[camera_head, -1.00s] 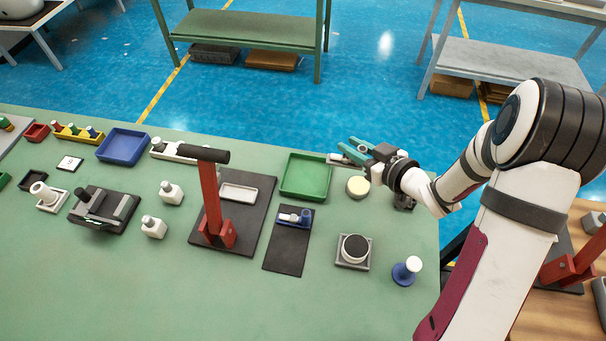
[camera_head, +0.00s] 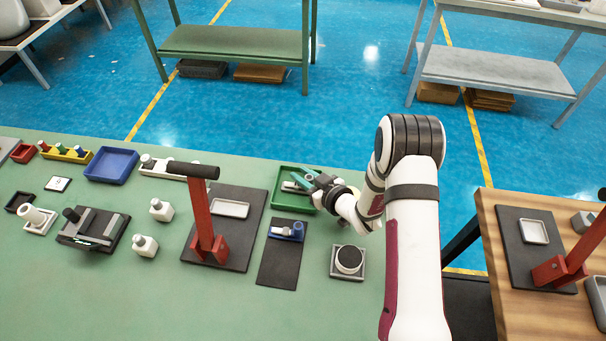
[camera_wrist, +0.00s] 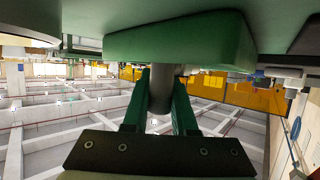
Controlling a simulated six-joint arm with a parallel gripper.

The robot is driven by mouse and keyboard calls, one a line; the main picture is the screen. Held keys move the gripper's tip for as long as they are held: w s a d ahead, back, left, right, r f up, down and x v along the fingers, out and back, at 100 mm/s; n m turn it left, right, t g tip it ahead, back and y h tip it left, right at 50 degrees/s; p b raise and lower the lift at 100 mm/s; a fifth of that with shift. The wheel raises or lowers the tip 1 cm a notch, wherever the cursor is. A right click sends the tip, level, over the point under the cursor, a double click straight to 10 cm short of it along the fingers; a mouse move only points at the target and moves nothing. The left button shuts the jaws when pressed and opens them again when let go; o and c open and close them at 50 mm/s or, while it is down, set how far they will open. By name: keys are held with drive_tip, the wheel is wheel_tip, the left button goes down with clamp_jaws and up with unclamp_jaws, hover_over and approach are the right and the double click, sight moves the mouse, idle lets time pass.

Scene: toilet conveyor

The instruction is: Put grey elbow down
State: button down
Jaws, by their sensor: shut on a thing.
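A grey elbow (camera_wrist: 161,92) is between the green fingers of my gripper (camera_wrist: 158,112) in the wrist view, and the fingers are shut on it. In the head view my gripper (camera_head: 304,181) is over the right part of the green tray (camera_head: 279,200). A pale grey piece (camera_head: 291,187) shows at the fingertips, inside the tray's outline; I cannot tell whether it touches the tray. In the wrist view a green block-like surface (camera_wrist: 180,42), probably the tray, is close beyond the fingers. The fingers and arm hide part of the tray's right side.
A dark mat with a small blue holder (camera_head: 287,231) lies in front, and a grey block with a round black top (camera_head: 348,261) is at front right. A blue tray (camera_head: 112,165) is farther left.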

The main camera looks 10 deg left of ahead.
drive_tip(key=shift+f, duration=0.15)
drive_tip(key=c, duration=0.7)
unclamp_jaws()
